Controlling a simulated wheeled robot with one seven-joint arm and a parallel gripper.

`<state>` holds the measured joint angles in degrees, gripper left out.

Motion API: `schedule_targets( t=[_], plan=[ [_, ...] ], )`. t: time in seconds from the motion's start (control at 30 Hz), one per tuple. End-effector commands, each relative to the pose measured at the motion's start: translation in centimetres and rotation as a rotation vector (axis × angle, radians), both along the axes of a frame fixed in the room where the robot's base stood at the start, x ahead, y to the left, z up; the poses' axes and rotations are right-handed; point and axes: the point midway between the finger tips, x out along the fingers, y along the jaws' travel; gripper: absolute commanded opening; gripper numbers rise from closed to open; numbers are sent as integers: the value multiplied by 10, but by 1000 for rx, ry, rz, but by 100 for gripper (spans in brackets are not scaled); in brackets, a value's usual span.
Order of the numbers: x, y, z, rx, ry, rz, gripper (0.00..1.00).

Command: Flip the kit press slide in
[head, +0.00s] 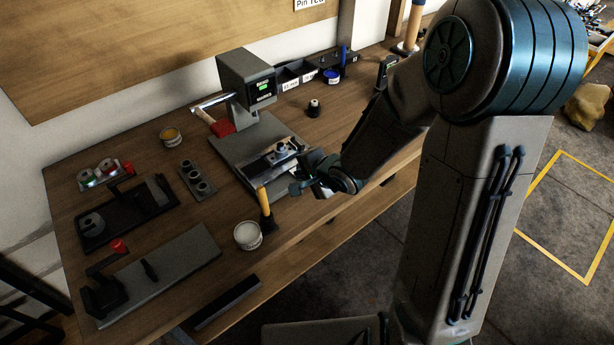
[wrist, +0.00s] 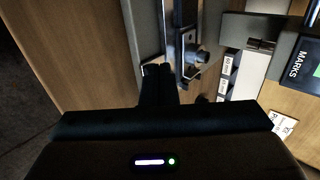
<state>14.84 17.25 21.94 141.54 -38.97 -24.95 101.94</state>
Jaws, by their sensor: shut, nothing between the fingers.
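The kit press stands at the back middle of the bench, with a grey head (head: 243,72) that carries a small lit display. Its flat grey base (head: 228,152) reaches toward the bench's front edge. The metal slide (head: 268,160) lies on the front part of the base, with a round dark fitting on it. My gripper (head: 297,187) is at the front right end of the slide. In the wrist view my shut, empty fingers (wrist: 158,72) lie close beside the slide (wrist: 183,45). I cannot tell whether they touch it.
A yellow-handled tool (head: 263,201) and a white tub (head: 248,236) stand left of my gripper. A black tray (head: 122,220) and a grey plate fixture (head: 170,268) fill the left side. Labelled bins (head: 290,76) stand behind.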

Motion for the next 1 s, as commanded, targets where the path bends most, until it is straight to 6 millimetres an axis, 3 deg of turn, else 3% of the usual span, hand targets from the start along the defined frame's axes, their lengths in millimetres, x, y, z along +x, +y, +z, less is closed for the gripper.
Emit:
schedule_targets(
  t=[0.03, 0.27, 0.5, 1.0],
  plan=[
    [6, 6, -13, 1, 2, 4, 0],
    [31, 23, -39, 0, 2, 3, 0],
    [57, 39, -34, 0, 0, 1, 0],
    [65, 42, -34, 0, 0, -3, 0]
  ],
)
